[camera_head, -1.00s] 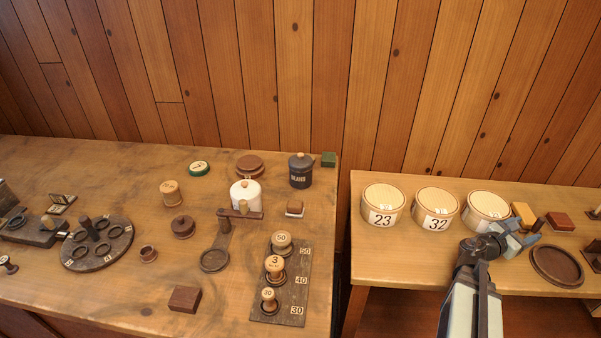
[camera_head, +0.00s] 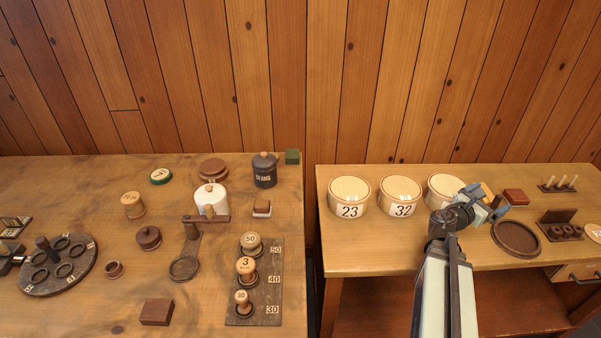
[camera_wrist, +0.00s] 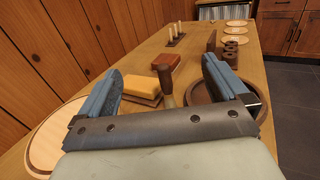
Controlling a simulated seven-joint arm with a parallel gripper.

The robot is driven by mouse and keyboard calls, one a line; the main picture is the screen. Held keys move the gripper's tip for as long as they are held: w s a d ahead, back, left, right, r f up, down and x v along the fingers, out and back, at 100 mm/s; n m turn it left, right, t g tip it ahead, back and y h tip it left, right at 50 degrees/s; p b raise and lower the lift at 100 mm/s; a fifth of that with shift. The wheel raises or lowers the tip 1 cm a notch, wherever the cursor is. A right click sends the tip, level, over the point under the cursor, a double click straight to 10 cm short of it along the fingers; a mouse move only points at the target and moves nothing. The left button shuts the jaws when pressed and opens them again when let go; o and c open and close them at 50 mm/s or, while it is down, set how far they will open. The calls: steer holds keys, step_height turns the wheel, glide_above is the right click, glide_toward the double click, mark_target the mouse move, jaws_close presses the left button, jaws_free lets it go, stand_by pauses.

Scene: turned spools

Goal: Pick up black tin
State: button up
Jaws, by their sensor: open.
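The black tin (camera_head: 264,172) is a dark, lidded canister lettered BEANS with a round wooden knob. It stands upright near the back right corner of the left table in the head view. It does not show in the wrist view. My gripper (camera_head: 488,200) is over the right table, well to the right of the tin and apart from it. In the wrist view my gripper (camera_wrist: 161,70) is open, with its two blue-grey fingers spread and nothing held between them.
A green block (camera_head: 292,157) stands just behind and right of the tin. A white lidded pot (camera_head: 211,199) and a small brown-and-white block (camera_head: 262,208) are nearby. Numbered tubs (camera_head: 349,197) line the right table. A gap separates the tables.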

step_height(320, 180, up, 6)
steer(key=w+a+n+t+y, duration=0.2)
steer(key=w+a+n+y, duration=0.1)
steer(key=a, duration=0.5)
steer(key=w+a+n+t+y, duration=0.2)
steer(key=w+a, duration=0.4)
steer(key=a, duration=0.3)
steer(key=w+a+n+t+y, duration=0.3)
steer(key=w+a+t+y, duration=0.1)
steer(key=a, duration=0.5)
steer(key=shift+w+a+f+n+y, duration=0.15)
steer(key=shift+f+n+y, duration=0.15)
steer(key=shift+f+y, duration=0.15)
steer(key=a+n+t+y, duration=0.1)
steer(key=a+n+y, duration=0.65)
steer(key=a, duration=1.25)
steer(key=r+n+g+y, duration=0.1)
steer(key=n+g+y, duration=0.15)
steer(key=y, duration=0.55)
glide_above(270, 171)
steer(key=v, duration=0.3)
steer(key=shift+t, duration=0.35)
steer(key=shift+f, duration=2.5)
steer(key=shift+x, duration=3.75)
steer(key=shift+f, duration=0.1)
